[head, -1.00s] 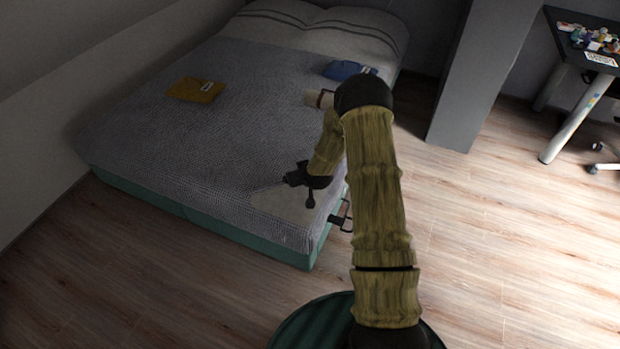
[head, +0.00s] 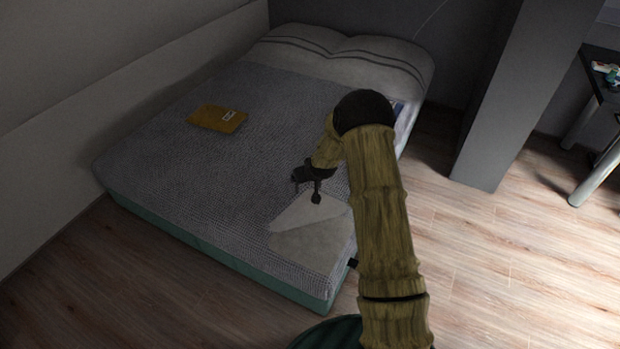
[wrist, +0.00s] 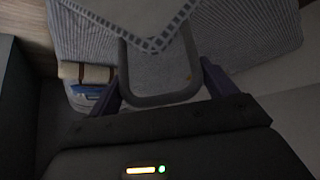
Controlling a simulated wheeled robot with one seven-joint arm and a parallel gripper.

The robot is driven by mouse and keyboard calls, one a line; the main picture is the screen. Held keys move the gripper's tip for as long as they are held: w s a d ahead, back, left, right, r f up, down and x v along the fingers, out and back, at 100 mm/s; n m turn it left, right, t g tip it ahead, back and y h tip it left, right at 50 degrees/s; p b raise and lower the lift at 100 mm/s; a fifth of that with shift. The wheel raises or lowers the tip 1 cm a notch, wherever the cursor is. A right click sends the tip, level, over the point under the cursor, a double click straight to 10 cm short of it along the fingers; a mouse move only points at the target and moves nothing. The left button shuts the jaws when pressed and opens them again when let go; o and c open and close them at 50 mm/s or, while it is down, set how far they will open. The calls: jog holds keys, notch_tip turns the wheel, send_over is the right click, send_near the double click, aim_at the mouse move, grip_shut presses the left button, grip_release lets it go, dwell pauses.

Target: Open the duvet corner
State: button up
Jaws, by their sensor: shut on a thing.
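The grey textured duvet (head: 180,165) covers the bed. Its near right corner is folded back, and the pale underside of the flap (head: 310,211) shows, with a smooth pale patch (head: 308,248) in front of it. My gripper (head: 308,187) is low over the bed at the far end of the flap. In the wrist view, a grey rounded loop (wrist: 160,99) sits between my fingers. A pale cloth point with a checked edge (wrist: 155,43) lies over the loop's far side. The exact grip contact is hard to see.
A mustard packet (head: 217,118) lies on the duvet, with pale pillows (head: 340,57) at the bed's head. My arm mostly hides a blue thing at the bed's right edge. A grey pillar (head: 520,100) and a dark desk stand right. Wooden floor (head: 470,260) between is clear.

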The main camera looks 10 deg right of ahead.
jog(key=shift+w, duration=0.35)
jog(key=o, duration=1)
jog(key=shift+o, duration=1.3)
jog(key=shift+s+a+r, duration=0.1)
jog(key=shift+s+r, duration=0.05)
jog(key=v, duration=1.6)
jog(key=shift+s+d+r+p, duration=0.2)
jog(key=shift+s+r+p, duration=0.1)
jog(key=shift+p, duration=0.15)
